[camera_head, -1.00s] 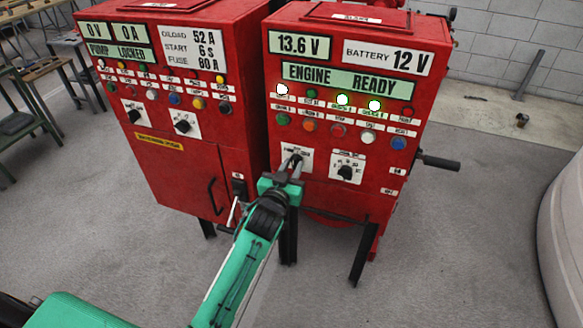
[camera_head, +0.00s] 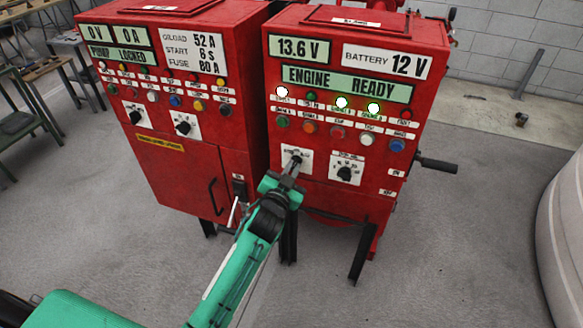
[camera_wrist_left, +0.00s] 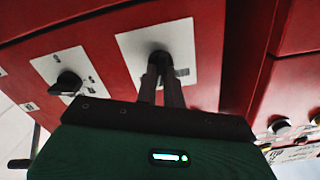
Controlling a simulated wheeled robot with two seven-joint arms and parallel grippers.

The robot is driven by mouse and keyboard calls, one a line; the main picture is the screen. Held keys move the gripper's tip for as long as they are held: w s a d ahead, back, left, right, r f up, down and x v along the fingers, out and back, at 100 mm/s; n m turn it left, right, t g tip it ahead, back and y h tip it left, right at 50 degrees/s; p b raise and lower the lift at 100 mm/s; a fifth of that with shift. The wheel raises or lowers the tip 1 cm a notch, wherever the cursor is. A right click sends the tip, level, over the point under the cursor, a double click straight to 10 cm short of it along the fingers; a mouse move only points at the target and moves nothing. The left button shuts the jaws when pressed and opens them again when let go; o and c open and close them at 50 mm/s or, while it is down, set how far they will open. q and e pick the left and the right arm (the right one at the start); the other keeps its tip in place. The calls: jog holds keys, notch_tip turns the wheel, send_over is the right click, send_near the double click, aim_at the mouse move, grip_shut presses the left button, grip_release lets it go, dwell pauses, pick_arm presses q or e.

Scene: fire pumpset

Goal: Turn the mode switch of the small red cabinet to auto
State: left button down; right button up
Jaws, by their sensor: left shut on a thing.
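The small red cabinet (camera_head: 362,25) stands right of centre in the head view, with two rotary switches low on its front. The left switch sits on a white plate (camera_head: 289,168); the plate also shows in the left wrist view (camera_wrist_left: 192,50). My left gripper (camera_head: 295,162) reaches up to this switch, its fingers shut on the mode switch knob (camera_wrist_left: 158,56), which they mostly hide. The knob's pointing direction cannot be read. The right switch (camera_head: 345,173) has a bare black knob, seen also in the left wrist view (camera_wrist_left: 68,83). My right gripper is not in view.
A larger red cabinet (camera_head: 180,170) stands close on the left, with its own switches and a door handle. A dark crank handle (camera_head: 438,163) sticks out on the right. Coloured lamps and buttons sit above the switches. The floor in front is clear.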

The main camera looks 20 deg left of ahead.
pick_arm(q)
jog(key=shift+m+p, duration=0.35)
jog(key=shift+m, duration=1.95)
jog(key=c, duration=1.5)
grip_release()
jog(key=shift+s+a+b, duration=0.15)
jog(key=shift+s+b, duration=1.55)
jog(key=shift+s, duration=5.25)
jog(key=shift+f, duration=0.15)
